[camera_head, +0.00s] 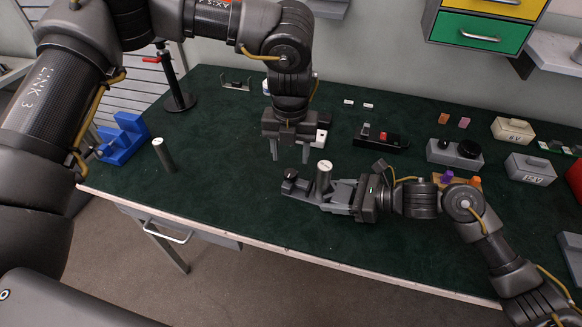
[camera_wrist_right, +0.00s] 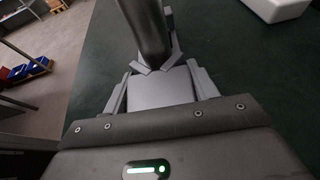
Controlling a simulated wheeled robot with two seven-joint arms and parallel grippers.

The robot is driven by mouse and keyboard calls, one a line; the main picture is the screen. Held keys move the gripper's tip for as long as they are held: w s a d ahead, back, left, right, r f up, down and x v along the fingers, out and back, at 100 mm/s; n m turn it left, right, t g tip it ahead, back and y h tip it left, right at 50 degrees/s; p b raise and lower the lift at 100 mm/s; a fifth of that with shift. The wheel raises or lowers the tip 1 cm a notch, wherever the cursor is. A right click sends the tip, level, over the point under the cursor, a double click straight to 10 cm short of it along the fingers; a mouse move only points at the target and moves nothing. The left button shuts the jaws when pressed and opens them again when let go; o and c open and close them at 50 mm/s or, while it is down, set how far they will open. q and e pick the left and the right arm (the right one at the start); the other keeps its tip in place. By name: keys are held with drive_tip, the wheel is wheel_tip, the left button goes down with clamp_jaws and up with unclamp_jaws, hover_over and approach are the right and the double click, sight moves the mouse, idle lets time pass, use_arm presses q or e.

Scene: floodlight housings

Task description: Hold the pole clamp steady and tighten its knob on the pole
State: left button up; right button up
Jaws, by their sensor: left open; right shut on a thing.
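A grey pole with a pale top (camera_head: 324,172) stands upright near the table's front edge. The grey pole clamp (camera_head: 310,192) is at this pole, with a dark knob (camera_head: 290,181) on its left side. My right gripper (camera_head: 338,193) comes from the right and is shut on the clamp. In the right wrist view the clamp's grey block (camera_wrist_right: 160,92) sits between the fingers, with the pole (camera_wrist_right: 148,28) just beyond. My left gripper (camera_head: 290,153) is open and empty, pointing down behind and above the knob. The knob is not visible in the wrist view.
Another pole (camera_head: 163,155) stands at left, by a blue holder (camera_head: 123,136) and a black stand (camera_head: 178,98). A black box with a red switch (camera_head: 381,137) and grey boxes (camera_head: 455,153) stand behind and right. The dark green table (camera_head: 225,185) is clear left of the clamp.

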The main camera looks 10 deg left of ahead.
sight(291, 172)
use_arm(q)
wheel_tip(291, 172, down, 6)
drive_tip(key=shift+r, duration=0.1)
drive_tip(key=shift+c, duration=0.3)
drive_tip(key=c, duration=0.9)
